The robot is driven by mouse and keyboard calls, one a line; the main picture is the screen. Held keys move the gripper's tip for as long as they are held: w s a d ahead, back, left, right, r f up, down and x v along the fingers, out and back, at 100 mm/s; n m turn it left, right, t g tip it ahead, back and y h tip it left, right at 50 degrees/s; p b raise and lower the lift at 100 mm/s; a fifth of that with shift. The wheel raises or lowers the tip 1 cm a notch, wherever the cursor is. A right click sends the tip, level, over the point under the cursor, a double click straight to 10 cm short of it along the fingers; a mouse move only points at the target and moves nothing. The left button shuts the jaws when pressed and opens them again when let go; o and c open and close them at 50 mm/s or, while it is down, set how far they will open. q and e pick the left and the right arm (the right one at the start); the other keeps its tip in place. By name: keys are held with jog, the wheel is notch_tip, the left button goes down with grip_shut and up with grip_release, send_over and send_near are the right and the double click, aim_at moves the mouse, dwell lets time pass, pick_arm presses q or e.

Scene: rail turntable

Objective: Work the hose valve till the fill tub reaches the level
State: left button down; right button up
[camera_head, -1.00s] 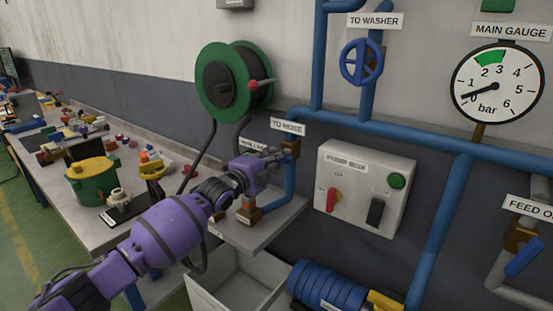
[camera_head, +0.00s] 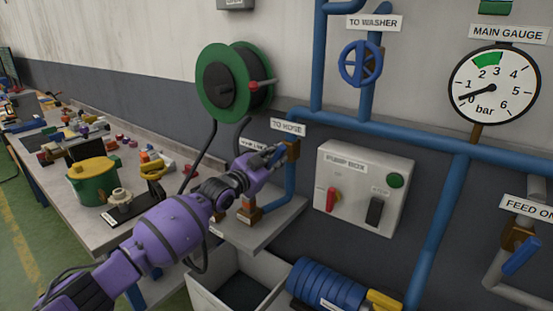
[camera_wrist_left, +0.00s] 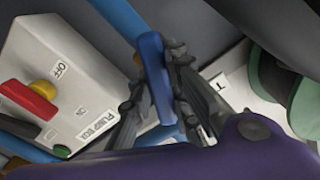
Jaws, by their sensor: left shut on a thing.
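My left gripper (camera_head: 270,160) is at the valve under the "TO HOSE" label (camera_head: 288,128). The blue valve lever (camera_wrist_left: 155,75) runs between its fingers (camera_wrist_left: 157,68) in the left wrist view, and they are shut on it. The brown valve body (camera_head: 292,151) shows just right of the fingers. A pale grey open tub (camera_head: 205,285) stands on the floor below, its inside bottom dark. No level mark on it is readable. My right gripper is not in view.
The main gauge (camera_head: 494,84) reads below 1 bar. The pump box (camera_head: 364,188) hangs right of the valve, with a red switch (camera_head: 331,200) and a green button (camera_head: 396,181). A hose reel (camera_head: 228,84) is above left. A cluttered bench (camera_head: 85,195) runs left.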

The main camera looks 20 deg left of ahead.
pick_arm(q)
jog(key=shift+n, duration=1.9)
jog(key=c, duration=1.6)
grip_release()
jog(key=shift+c, duration=0.2)
jog(key=v, duration=1.2)
